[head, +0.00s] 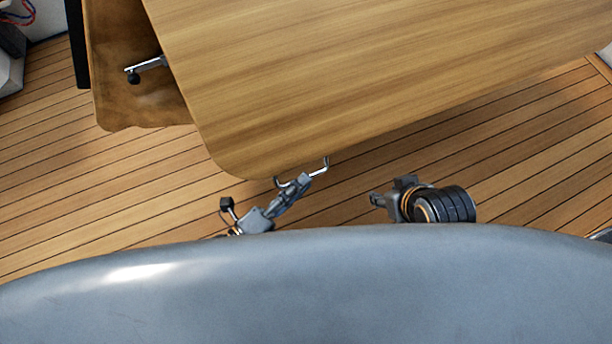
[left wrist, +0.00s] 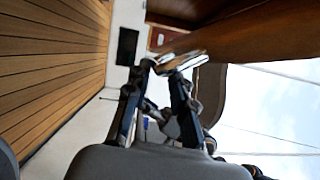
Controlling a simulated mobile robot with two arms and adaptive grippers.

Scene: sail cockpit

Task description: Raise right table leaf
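A broad wooden table leaf (head: 380,70) fills the upper middle of the head view, its rounded corner at lower left. A bent metal handle (head: 326,163) sticks out from its near edge. My left gripper (head: 303,179) is at this handle. In the left wrist view, its two fingers (left wrist: 162,72) stand apart, with the shiny handle bar (left wrist: 188,61) across their tips; I cannot tell whether they press on it. The leaf's dark wooden edge (left wrist: 265,38) runs beyond. My right gripper (head: 377,200) is to the right, apart from the leaf; its finger opening is unclear.
A lower brown wooden panel (head: 130,95) with a metal arm (head: 148,66) is at the left of the leaf, beside a black post (head: 77,45). Planked floor (head: 50,190) lies clear around the table. My own grey body spans the bottom.

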